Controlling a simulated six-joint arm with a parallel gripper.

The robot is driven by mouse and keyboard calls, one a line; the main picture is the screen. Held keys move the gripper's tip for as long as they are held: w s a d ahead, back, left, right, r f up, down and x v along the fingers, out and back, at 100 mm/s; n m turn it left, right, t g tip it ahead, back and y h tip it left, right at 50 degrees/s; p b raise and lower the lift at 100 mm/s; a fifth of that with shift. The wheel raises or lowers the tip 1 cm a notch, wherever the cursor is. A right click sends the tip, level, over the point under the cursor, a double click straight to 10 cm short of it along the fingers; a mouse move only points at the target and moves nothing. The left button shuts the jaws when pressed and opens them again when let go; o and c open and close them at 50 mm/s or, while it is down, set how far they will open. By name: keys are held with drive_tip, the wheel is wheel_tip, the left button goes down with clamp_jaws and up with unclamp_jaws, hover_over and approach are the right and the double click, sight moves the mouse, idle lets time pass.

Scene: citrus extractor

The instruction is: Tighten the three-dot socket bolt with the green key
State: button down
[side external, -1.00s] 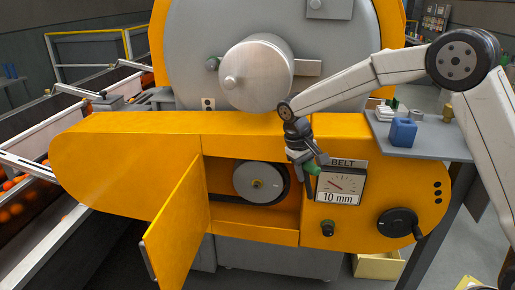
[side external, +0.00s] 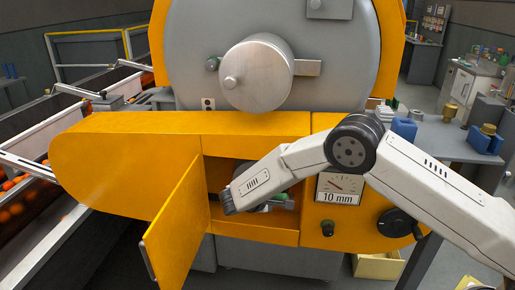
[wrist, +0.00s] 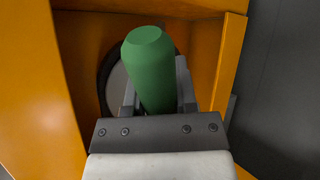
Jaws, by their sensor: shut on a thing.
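My gripper (wrist: 157,98) is shut on the green key (wrist: 149,65), whose thick green handle stands up between the fingers in the wrist view. In the side view the green key (side external: 281,197) shows only as a small green end beside my wrist, in the open bay of the orange housing. The key's working tip is hidden, so I cannot tell whether it touches anything. The grey pulley (wrist: 118,92) lies behind the key and is mostly covered. I cannot make out the three-dot socket bolt in either view.
The orange door (side external: 178,222) hangs open left of the bay. A BELT gauge (side external: 340,189) reading 10 mm and a black crank (side external: 397,222) are to the right. A grey shelf (side external: 440,145) carries a blue block (side external: 404,128) and other parts. The bay walls are close around my gripper.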

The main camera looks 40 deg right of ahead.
drive_tip(key=w+a+f+n+t, duration=0.3)
drive_tip(key=a+f+n+t, duration=0.4)
drive_tip(key=t, duration=0.3)
drive_tip(key=shift+a+t+h, duration=0.3)
drive_tip(key=shift+r, duration=0.1)
drive_tip(key=shift+w, duration=0.1)
drive_tip(key=shift+x, duration=2.5)
drive_tip(key=shift+x, duration=0.95)
idle(0.5)
